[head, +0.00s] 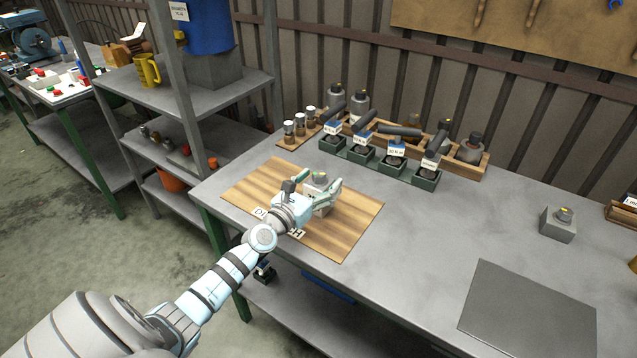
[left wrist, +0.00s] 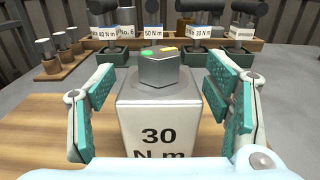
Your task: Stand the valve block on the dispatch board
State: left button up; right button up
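A grey valve block (left wrist: 158,110) with a hex top marked green and yellow and a "30 N m" label is upright between my left gripper's fingers in the left wrist view. In the head view the block (head: 319,188) appears to stand on the wooden dispatch board (head: 352,222), partly hidden by my gripper. My left gripper (head: 320,193) is open around the block. In the left wrist view its teal pads (left wrist: 160,108) sit on either side, with small gaps to the block. The board's lettering is partly covered by my arm. My right gripper is not in view.
A similar grey block (head: 558,224) stands on the right of the bench. A dark flat mat (head: 530,308) lies at the front right. Torque tools in green holders (head: 362,157) and a wooden rack (head: 470,152) line the back. The bench between is clear.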

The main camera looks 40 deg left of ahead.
pick_arm(q)
jog(key=s, duration=1.1)
jog(key=shift+s+d+p, duration=0.15)
jog(key=shift+s+p, duration=0.05)
jog(key=shift+p, duration=0.1)
jog(key=shift+s, duration=0.35)
